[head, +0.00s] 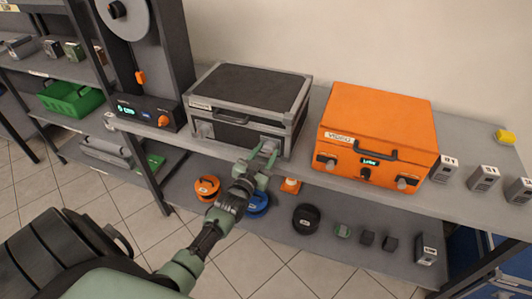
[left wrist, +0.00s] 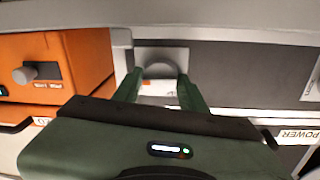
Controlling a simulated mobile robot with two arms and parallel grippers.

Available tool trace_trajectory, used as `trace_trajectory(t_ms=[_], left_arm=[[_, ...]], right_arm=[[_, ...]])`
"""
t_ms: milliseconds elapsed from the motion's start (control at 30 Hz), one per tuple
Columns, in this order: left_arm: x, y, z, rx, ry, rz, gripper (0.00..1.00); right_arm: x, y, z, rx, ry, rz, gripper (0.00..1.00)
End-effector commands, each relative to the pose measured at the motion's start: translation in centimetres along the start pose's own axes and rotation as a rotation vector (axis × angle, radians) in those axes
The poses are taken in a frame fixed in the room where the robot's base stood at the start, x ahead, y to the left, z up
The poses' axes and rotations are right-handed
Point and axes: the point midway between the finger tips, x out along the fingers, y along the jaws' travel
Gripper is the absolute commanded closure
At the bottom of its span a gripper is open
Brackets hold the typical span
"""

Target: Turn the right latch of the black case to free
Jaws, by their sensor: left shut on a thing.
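The black case (head: 245,86) with grey metal edges stands closed on the worktop in the head view, with a handle and two latches on its front. My left gripper (head: 263,157) reaches up to the right latch (head: 271,142). In the left wrist view, the green fingers of my left gripper (left wrist: 160,87) are on either side of the grey rounded latch (left wrist: 158,70), shut on it. The fingers partly hide the latch, so I cannot tell its exact turn. The left latch (head: 205,130) is clear of the gripper. My right gripper is not in view.
An orange case (head: 376,122) with knobs stands close to the right of the black case. A reel machine (head: 143,112) stands to the left. The lower shelf holds orange (head: 207,188), blue and black (head: 306,218) rolls. Small grey boxes (head: 484,178) line the right end.

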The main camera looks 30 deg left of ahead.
Motion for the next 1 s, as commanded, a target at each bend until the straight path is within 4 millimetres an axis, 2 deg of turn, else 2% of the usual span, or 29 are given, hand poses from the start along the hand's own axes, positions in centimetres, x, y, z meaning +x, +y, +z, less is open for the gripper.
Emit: trace_trajectory(t_ms=[267, 1000], left_arm=[[0.0, -0.1, 0.1, -0.154, 0.013, -0.003, 0.99], [0.0, -0.2, 0.4, -0.848, 0.065, -0.014, 0.99]], right_arm=[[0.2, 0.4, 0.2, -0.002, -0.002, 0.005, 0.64], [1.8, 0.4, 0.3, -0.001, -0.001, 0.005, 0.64]])
